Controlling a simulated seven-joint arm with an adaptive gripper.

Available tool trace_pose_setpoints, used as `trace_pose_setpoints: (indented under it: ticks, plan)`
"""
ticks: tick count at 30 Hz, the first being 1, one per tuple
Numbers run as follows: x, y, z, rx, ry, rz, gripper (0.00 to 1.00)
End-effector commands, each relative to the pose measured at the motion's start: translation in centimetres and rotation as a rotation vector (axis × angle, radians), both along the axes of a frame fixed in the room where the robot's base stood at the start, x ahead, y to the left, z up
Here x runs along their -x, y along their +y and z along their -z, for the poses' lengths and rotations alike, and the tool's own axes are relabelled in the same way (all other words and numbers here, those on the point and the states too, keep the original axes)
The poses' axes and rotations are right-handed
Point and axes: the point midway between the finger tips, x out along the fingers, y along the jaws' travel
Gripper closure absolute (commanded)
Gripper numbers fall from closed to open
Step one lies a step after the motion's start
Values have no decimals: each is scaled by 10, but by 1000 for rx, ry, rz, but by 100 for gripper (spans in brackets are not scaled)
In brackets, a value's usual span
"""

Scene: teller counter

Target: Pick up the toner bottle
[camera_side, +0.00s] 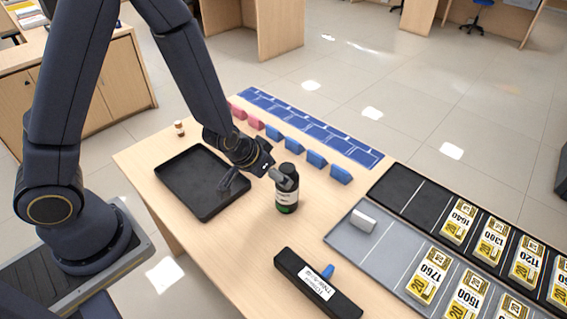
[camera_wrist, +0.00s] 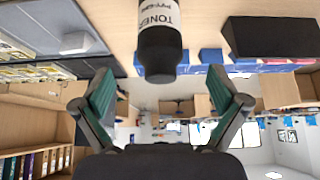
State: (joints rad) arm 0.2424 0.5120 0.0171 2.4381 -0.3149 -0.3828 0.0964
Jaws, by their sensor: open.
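The toner bottle (camera_side: 288,201) stands upright on the wooden counter, black with a green band low on its body. My gripper (camera_side: 257,183) is open beside it, to its left, with one finger overlapping the upper bottle in the side view. In the wrist view the bottle (camera_wrist: 160,40) hangs inverted at top centre, its label partly readable as "TONER". My two spread fingers (camera_wrist: 160,78) lie to either side of its cap with a gap on each side. I cannot tell whether the near finger touches the bottle.
An empty black tray (camera_side: 203,208) lies left of the bottle. Blue and pink blocks (camera_side: 292,146) line a blue strip (camera_side: 310,127) behind. A black bar with a label (camera_side: 317,284) lies in front. Grey and black trays with yellow-labelled packs (camera_side: 428,283) are at right.

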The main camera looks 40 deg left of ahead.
Motion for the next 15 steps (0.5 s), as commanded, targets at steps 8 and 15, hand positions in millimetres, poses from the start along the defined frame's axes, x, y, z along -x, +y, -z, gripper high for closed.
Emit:
trace_pose_setpoints:
  ticks: [8,15]
  plan:
    - [-22,0,35,1,1,-1,3]
    - [-36,0,57,1,2,0,3]
